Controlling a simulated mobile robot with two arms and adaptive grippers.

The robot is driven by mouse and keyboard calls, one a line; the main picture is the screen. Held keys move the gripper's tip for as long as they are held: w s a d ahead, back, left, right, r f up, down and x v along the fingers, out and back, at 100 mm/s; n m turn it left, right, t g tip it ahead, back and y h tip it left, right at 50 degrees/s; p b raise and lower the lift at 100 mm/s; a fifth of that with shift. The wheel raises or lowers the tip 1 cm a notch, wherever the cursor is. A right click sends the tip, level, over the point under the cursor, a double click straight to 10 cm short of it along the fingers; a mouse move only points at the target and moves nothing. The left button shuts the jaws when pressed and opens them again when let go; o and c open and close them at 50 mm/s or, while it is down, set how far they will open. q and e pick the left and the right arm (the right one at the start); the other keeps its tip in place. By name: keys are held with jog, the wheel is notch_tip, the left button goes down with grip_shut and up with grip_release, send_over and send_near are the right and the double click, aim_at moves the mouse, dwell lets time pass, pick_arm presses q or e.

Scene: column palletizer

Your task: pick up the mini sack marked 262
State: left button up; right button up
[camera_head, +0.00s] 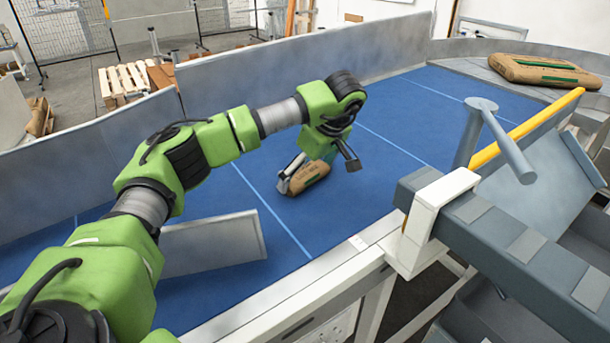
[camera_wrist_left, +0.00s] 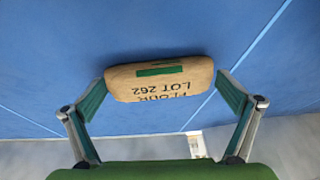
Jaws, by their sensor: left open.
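The mini sack (camera_head: 311,179) is brown with a green stripe and lies on the blue surface. In the left wrist view the sack (camera_wrist_left: 160,82) shows upside-down print reading FLOUR LOT 262. My left gripper (camera_head: 303,172) reaches down over the sack from above. In the left wrist view its two fingers (camera_wrist_left: 161,88) are open, one on each side of the sack, with the tips close to its ends. I cannot tell whether they touch it. Part of the sack is hidden by the gripper in the head view. My right gripper is out of view.
The blue surface (camera_head: 400,120) has grey walls (camera_head: 300,62) along its far side. A low grey panel (camera_head: 213,246) stands at the near left. A larger brown sack (camera_head: 545,70) lies at the far right. A grey beam with a post (camera_head: 480,130) stands at the right.

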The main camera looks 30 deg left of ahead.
pick_arm(q)
jog(key=c, duration=1.1)
jog(key=shift+o, duration=0.2)
jog(key=shift+r, duration=0.15)
